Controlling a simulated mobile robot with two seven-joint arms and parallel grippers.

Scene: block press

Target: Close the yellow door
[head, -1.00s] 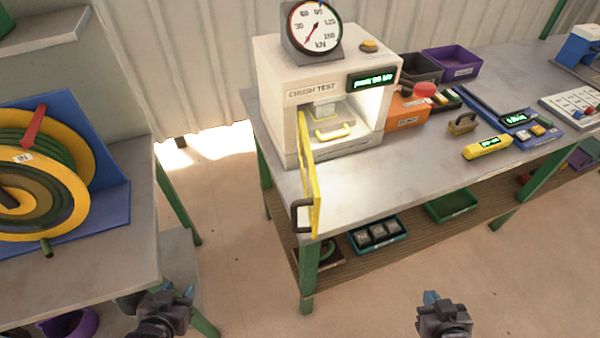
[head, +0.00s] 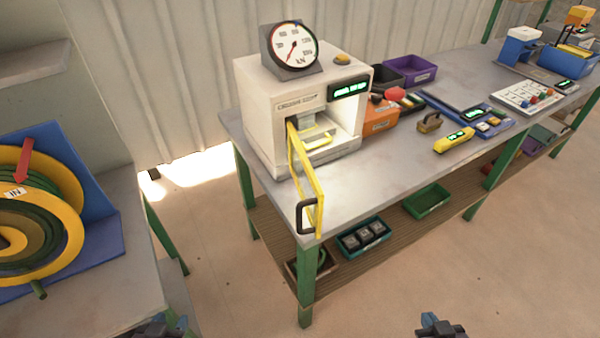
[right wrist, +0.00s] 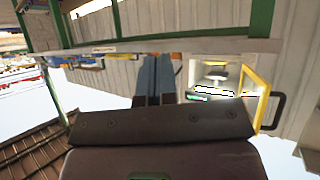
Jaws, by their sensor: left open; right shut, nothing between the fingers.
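The yellow door (head: 307,160) is a thin frame on the left side of the white press (head: 262,110). It stands wide open, swung out over the table toward the front edge, with a dark handle (head: 301,216) at its free end. In the right wrist view the door (right wrist: 266,106) and its handle (right wrist: 278,111) show beside the lit press chamber. My left gripper (head: 178,325) is open at the bottom edge of the head view, mostly cut off. My right gripper (head: 430,321) is shut and empty, also low. Both are apart from the door.
The press stands on a grey table (head: 370,185) with green legs. An orange bin (head: 380,118), a purple bin (head: 410,70) and a yellow device (head: 454,140) lie to its right. A reel (head: 40,205) is on the left table. Floor before the table is clear.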

